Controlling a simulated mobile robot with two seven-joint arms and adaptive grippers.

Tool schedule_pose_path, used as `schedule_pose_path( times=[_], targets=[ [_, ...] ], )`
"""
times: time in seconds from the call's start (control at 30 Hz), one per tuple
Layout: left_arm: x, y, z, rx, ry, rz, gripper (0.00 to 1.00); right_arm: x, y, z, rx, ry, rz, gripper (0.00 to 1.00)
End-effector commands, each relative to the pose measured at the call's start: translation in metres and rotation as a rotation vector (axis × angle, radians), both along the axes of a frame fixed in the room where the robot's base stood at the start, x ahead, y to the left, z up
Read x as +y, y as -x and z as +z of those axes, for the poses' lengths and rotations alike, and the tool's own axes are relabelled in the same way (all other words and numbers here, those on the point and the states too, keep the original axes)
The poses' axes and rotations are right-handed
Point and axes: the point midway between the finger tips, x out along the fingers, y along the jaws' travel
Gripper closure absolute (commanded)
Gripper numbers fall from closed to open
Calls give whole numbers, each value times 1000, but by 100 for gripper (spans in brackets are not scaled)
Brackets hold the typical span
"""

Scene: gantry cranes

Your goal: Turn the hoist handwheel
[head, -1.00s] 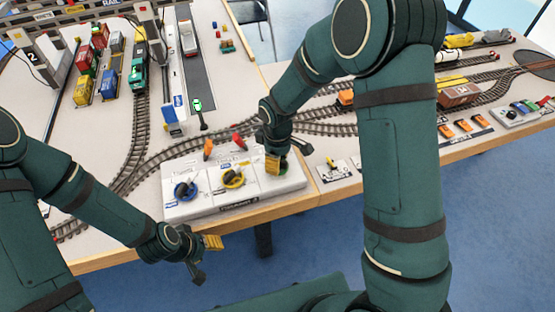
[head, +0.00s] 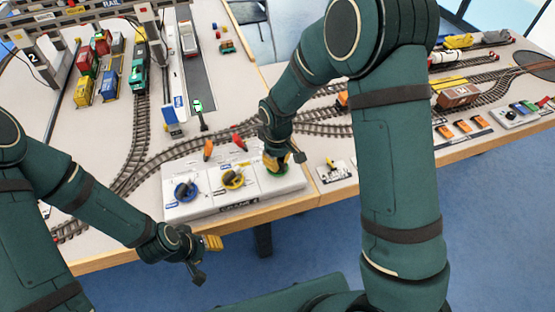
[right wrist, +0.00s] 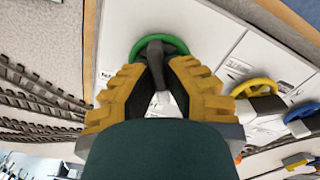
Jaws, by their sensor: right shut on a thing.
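A white control box (head: 210,205) at the table's front edge carries a blue handwheel (head: 186,191), a yellow handwheel (head: 233,178) and a green handwheel (head: 277,171). I cannot read which label marks the hoist. My right gripper (head: 280,160) is over the green handwheel, which it partly hides. In the right wrist view, the right gripper (right wrist: 157,72) is shut on the dark grip of the green handwheel (right wrist: 176,42); the yellow handwheel (right wrist: 256,87) and blue handwheel (right wrist: 302,111) are to the right. My left gripper (head: 205,257) is open and empty, in front of the table edge.
An orange lever (head: 208,149) and a red lever (head: 239,142) stand behind the wheels. Curved track (head: 185,148) runs behind the box. A small card with a yellow-and-black piece (head: 334,170) lies to its right. Gantry legs and coloured containers (head: 106,80) stand at the back left.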

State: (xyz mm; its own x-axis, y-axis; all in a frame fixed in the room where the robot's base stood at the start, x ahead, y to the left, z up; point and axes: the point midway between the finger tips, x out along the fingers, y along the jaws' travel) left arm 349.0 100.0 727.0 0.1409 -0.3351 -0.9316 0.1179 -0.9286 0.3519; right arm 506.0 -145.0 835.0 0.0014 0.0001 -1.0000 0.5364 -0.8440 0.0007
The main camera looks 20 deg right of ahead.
Motion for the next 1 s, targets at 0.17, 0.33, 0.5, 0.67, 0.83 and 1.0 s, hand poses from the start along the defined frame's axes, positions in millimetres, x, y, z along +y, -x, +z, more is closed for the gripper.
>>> schedule_pose_path(
  times=[0.17, 0.33, 0.5, 0.67, 0.83, 1.0],
  targets=[
    [0, 1, 3, 2, 0, -1, 53, 0, 1, 0, 3, 1, -156, 100],
    [0, 1, 6, 3, 0, -1, 53, 0, 1, -1, 3, 2, -289, 100],
    [0, 2, 8, 4, 1, 0, 53, 0, 1, -1, 4, 1, -395, 100],
    [0, 2, 10, 5, 1, -1, 53, 0, 1, -1, 3, 1, -461, 100],
    [0, 2, 11, 6, 1, -1, 53, 0, 1, -1, 3, 0, -499, 100],
    [0, 2, 11, 6, 1, -1, 53, 0, 1, -1, 4, 1, -512, 100]
  ],
)
